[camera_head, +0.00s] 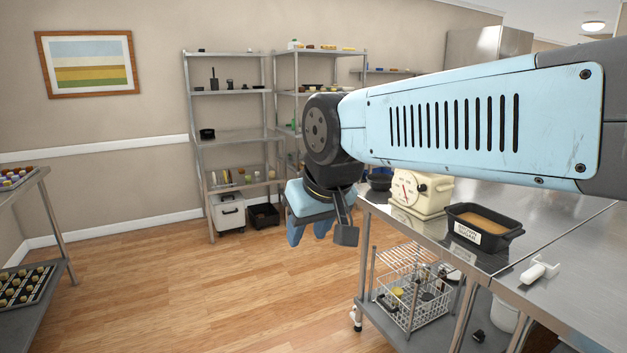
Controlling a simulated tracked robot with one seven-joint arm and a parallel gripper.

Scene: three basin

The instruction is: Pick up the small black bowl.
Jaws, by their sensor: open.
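A black tub of brown sugar (484,227) and a white tool (539,272) are on the table. A wire basket (412,300) stands on its lower shelf. Metal racks (228,135) line the back wall. Trays (22,286) are at left. The wood floor between is clear.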

